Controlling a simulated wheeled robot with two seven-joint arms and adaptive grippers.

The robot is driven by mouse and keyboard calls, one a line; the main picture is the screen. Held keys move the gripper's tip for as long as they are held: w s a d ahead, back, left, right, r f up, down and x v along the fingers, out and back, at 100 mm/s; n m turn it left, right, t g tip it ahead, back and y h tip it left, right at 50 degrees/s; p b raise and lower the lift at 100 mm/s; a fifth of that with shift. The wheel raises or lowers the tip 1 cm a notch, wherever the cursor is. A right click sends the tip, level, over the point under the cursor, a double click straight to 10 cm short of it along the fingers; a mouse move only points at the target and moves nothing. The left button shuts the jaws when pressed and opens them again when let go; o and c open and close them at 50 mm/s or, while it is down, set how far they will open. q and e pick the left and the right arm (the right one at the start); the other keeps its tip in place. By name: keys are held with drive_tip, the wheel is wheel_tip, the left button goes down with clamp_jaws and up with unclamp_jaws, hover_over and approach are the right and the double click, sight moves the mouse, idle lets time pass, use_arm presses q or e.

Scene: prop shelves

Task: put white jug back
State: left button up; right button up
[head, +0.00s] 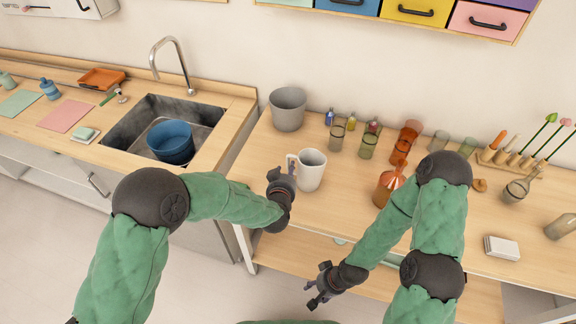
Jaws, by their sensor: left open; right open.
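The white jug (312,171) stands upright on the wooden table near its front left part, with its handle on the left side. My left gripper (281,176) is open, just left of the jug and close to its handle. From this view I cannot tell whether its fingers touch or surround the handle. My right gripper (314,295) is open and empty, low in front of the table and well away from the jug.
A grey pot (288,108) stands behind the jug. Several glasses, including a green one (368,143), and an amber bottle (386,187) stand to the right. A sink with a blue pot (170,142) lies left. Clear tabletop separates jug and bottle.

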use_arm(q)
drive_tip(key=d+p+v, duration=0.1)
drive_tip(key=v, duration=0.6)
drive_tip(key=shift+a, duration=0.4)
